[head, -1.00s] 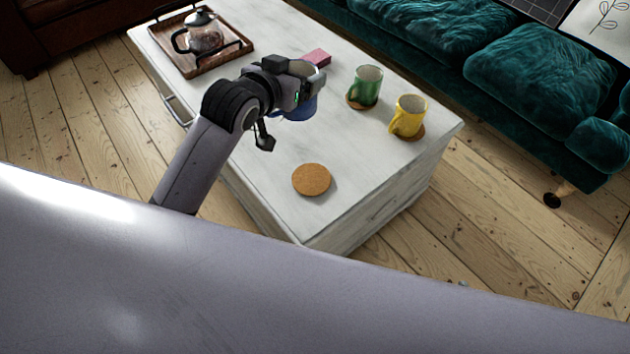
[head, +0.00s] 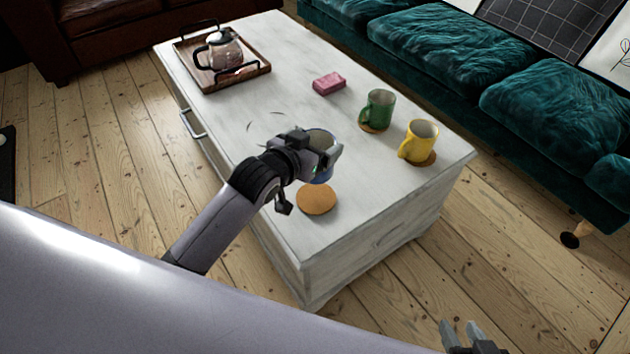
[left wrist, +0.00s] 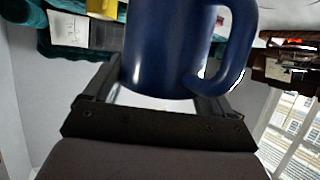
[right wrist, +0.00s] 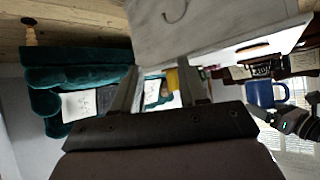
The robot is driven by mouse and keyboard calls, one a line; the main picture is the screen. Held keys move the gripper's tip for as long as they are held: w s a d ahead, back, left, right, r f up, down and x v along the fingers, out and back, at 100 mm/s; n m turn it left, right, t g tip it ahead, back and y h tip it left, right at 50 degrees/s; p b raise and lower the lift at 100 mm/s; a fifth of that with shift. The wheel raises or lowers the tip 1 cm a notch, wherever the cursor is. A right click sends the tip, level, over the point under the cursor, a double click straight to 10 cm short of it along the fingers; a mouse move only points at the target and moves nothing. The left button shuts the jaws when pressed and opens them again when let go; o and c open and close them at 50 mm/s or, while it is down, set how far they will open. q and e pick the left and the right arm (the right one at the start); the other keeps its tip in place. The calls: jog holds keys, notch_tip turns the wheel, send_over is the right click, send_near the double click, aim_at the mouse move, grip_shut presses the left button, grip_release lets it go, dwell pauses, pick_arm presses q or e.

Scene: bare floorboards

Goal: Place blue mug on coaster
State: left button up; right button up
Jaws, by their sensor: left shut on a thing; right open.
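The blue mug (head: 322,172) is in my left gripper (head: 328,152), which is shut on it and partly hides it in the head view. The mug fills the top of the left wrist view (left wrist: 170,45), with its handle to the right. In the head view it appears just behind the bare cork coaster (head: 316,199) near the table's front corner, apparently held above the tabletop. The right wrist view also shows the mug (right wrist: 262,94). My right gripper (head: 462,335) is open and empty, low at the bottom edge of the head view, away from the table.
On the white table (head: 370,205), a green mug (head: 378,109) and a yellow mug (head: 420,142) stand on coasters to the right. A pink block (head: 329,84) lies behind. A wooden tray (head: 250,76) with a glass pot (head: 224,52) is at the far left. A teal sofa (head: 445,45) stands behind.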

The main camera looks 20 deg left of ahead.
pick_arm(q)
notch_tip(320, 180, down, 5)
jog(key=shift+r+b, duration=0.1)
jog(key=shift+b, duration=0.5)
jog(key=shift+f, duration=0.2)
notch_tip(320, 180, down, 4)
jog(key=shift+f+b, duration=0.1)
jog(key=shift+b, duration=0.75)
jog(key=shift+f, duration=0.1)
pick_arm(e)
jog(key=a, duration=0.1)
jog(key=w+a+r, duration=0.1)
jog(key=a+y, duration=0.1)
jog(key=shift+w+r+n+t, duration=0.3)
jog(key=shift+r+n+t, duration=0.05)
jog(key=shift+n+t, duration=0.05)
